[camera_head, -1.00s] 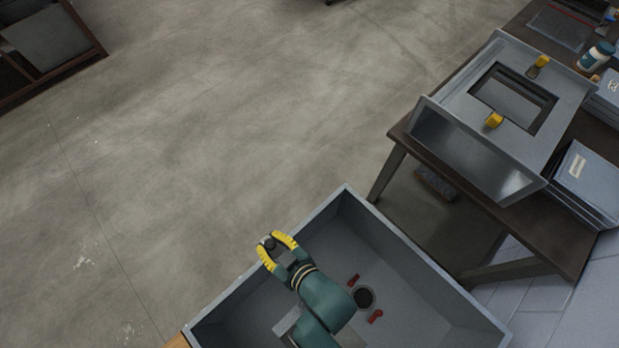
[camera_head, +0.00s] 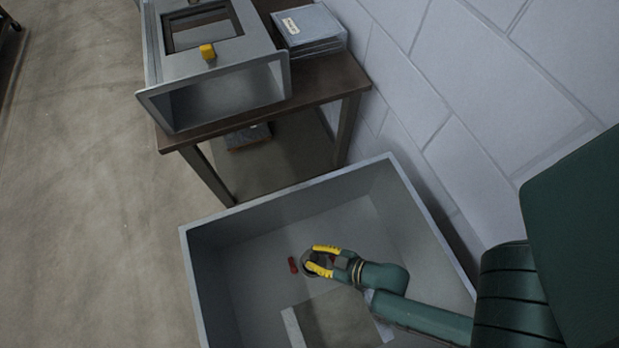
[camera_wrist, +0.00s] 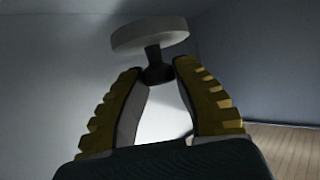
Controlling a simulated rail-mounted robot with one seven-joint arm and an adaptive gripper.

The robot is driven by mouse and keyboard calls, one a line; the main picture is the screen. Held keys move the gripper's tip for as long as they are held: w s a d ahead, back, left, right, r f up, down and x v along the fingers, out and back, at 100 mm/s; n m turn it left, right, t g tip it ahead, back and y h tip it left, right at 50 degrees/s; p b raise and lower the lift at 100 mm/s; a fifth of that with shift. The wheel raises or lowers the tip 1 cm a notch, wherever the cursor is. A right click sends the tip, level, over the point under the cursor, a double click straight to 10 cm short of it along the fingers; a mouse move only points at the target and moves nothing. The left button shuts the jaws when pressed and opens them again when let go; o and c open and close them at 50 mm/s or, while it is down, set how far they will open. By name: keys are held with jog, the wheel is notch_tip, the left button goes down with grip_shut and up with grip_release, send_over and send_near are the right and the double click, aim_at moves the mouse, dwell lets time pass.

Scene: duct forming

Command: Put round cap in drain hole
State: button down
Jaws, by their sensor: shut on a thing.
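The round cap (camera_wrist: 150,37) shows in the wrist view as a pale disc on a dark stem. My gripper (camera_wrist: 160,70) is shut on that stem, with the disc beyond the fingertips. In the head view my gripper (camera_head: 309,257) is inside the grey sheet-metal box, between two small red pieces (camera_head: 293,265) on its floor. The drain hole lies between these red pieces and is largely covered by my gripper. A dark round edge shows at the fingertips; I cannot tell whether it is hole or cap, nor how high the cap is.
The grey box (camera_head: 215,228) has raised walls around my gripper. A square opening (camera_head: 345,325) is in its floor. A wooden table (camera_head: 325,88) behind carries a metal duct piece (camera_head: 213,88) and stacked panels (camera_head: 308,27). A block wall (camera_head: 470,80) stands at the right.

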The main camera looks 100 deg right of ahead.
jog(key=f+b, duration=0.4)
jog(key=f, duration=0.5)
jog(key=shift+w, duration=0.2)
jog(key=shift+f, duration=0.15)
jog(key=c, duration=0.9)
grip_release()
jog(key=shift+r, duration=0.2)
jog(key=p+v, duration=0.3)
jog(key=v, duration=0.4)
jog(key=shift+s+a, duration=0.1)
jog(key=shift+s, duration=0.15)
